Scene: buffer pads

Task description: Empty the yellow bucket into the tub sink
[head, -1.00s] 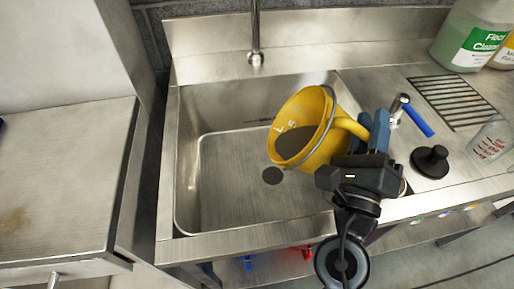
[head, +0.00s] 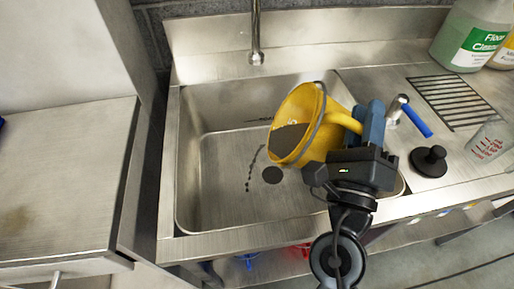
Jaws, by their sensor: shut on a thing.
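The yellow bucket (head: 330,137) is tilted to the left over the tub sink (head: 215,205), with its mouth facing left and down. Dark grey liquid (head: 289,137) shows inside the bucket near its lower lip. My gripper (head: 366,122) is at the bucket's right side, shut on its yellow handle; the blue fingers partly hide the handle. Dark drops (head: 250,172) lie on the sink floor left of the round drain (head: 272,175). The grey wire bail lies across the bucket.
A faucet pipe (head: 256,35) stands behind the sink. On the right counter are a blue-handled tap lever (head: 417,121), a black stopper (head: 429,161), a drain grate (head: 451,101), a measuring cup (head: 490,141) and a green cleaner jug (head: 470,38). A steel table (head: 65,180) stands left.

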